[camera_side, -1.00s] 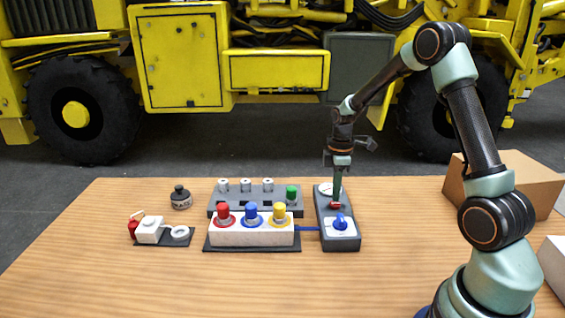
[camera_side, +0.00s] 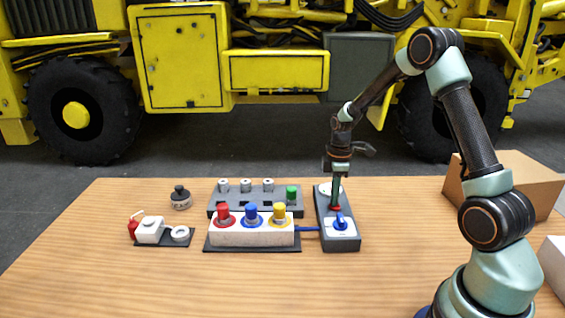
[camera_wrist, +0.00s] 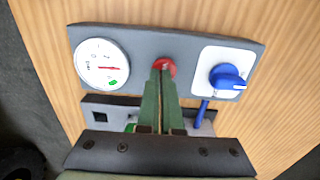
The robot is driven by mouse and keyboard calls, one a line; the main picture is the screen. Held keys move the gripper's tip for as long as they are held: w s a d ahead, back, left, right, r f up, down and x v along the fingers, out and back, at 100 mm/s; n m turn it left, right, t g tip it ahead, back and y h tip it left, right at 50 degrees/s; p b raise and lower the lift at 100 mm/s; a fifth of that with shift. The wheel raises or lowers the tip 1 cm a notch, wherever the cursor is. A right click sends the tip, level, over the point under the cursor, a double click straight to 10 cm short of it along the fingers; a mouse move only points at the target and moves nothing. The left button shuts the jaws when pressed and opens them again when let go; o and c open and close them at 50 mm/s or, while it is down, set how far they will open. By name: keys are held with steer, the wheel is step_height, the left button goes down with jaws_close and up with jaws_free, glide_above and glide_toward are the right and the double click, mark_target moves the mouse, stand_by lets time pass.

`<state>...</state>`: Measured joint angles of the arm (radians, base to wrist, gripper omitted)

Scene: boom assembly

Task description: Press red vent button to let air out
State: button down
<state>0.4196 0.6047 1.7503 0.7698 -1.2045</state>
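The red vent button (camera_wrist: 166,65) sits on a grey panel (camera_wrist: 140,42) between a round white gauge (camera_wrist: 101,64) and a blue knob (camera_wrist: 227,77) on a white plate. In the side view, the panel (camera_side: 351,245) stands at the right of the fixtures, with the button mostly hidden behind my fingertips. My gripper (camera_wrist: 161,68) has its two green fingers together with nothing between them. The fingertips overlap the button and seem to touch it; how far it is pressed I cannot tell. The gauge's red needle points right, beside a green mark.
A white block with red, blue and yellow connectors (camera_side: 251,235) stands left of the panel, joined by a blue hose (camera_side: 307,229). Behind it is a grey rack (camera_side: 248,208). The table front is clear.

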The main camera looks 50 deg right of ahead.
steer(key=shift+s+a+f, duration=0.2)
steer(key=shift+s+f, duration=0.15)
steer(key=shift+f, duration=0.3)
step_height(320, 180, up, 15)
steer(key=shift+w+d+r, duration=0.15)
steer(key=shift+w, duration=0.2)
steer(key=s+a+r+m+t, duration=0.2)
steer(key=s+a+m, duration=0.2)
steer(key=a, duration=0.5)
steer(key=s+a+r+m+t, duration=0.3)
steer(key=s+a+m, duration=0.2)
steer(key=s+a, duration=0.2)
steer(key=shift+s+a+r, duration=0.35)
steer(key=shift+a, duration=0.6)
stand_by(0.9)
